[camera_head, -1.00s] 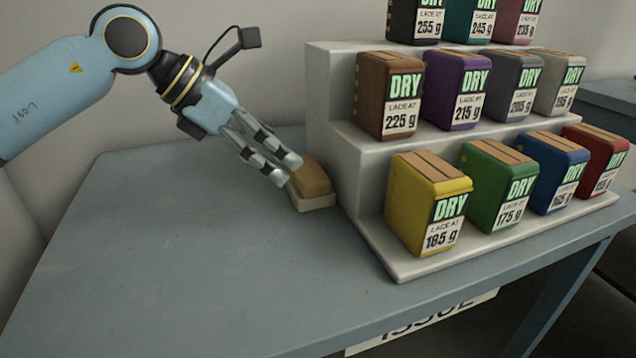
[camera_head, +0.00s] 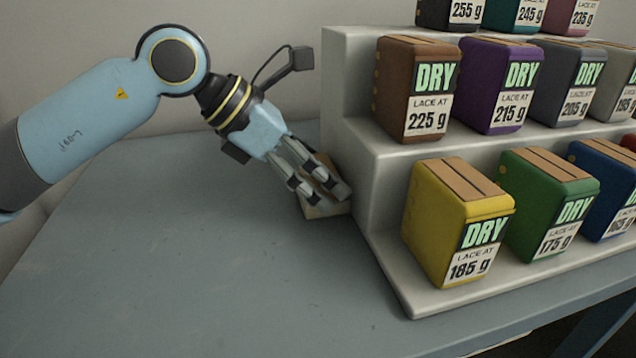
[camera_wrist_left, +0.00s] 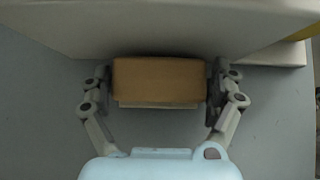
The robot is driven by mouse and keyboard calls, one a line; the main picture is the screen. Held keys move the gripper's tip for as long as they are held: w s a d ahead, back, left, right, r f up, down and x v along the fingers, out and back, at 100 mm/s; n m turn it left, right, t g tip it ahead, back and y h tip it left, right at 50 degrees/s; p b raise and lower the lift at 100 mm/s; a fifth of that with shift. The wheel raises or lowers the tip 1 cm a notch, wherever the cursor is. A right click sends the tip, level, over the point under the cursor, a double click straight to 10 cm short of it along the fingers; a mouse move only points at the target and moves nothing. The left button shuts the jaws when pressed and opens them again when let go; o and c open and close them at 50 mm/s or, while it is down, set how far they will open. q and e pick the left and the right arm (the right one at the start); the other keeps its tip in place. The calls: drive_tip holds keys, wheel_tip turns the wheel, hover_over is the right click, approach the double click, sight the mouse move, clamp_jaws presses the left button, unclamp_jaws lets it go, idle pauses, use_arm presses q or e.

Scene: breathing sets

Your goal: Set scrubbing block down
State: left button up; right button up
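The scrubbing block (camera_head: 325,211) has a tan-brown top over a pale base. It is low over or on the grey table, close beside the left side of the white stepped stand; I cannot tell whether its base touches the table. My left gripper (camera_head: 329,196) reaches down to it from the upper left, and its fingers partly hide it. In the left wrist view the block (camera_wrist_left: 160,80) fills the space between the two fingers (camera_wrist_left: 160,90), with a pad against each end. My right gripper is not in view.
The white stepped stand (camera_head: 345,90) rises right beside the block. It carries several labelled packs, among them a yellow one (camera_head: 440,225), a green one (camera_head: 535,200) and a brown one (camera_head: 395,90). The grey table (camera_head: 170,250) is bare at left and front.

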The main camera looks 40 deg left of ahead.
use_arm(q)
drive_tip(key=shift+c, duration=1.8)
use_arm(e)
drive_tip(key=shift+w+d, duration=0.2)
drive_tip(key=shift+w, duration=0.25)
use_arm(q)
drive_tip(key=shift+r, duration=0.1)
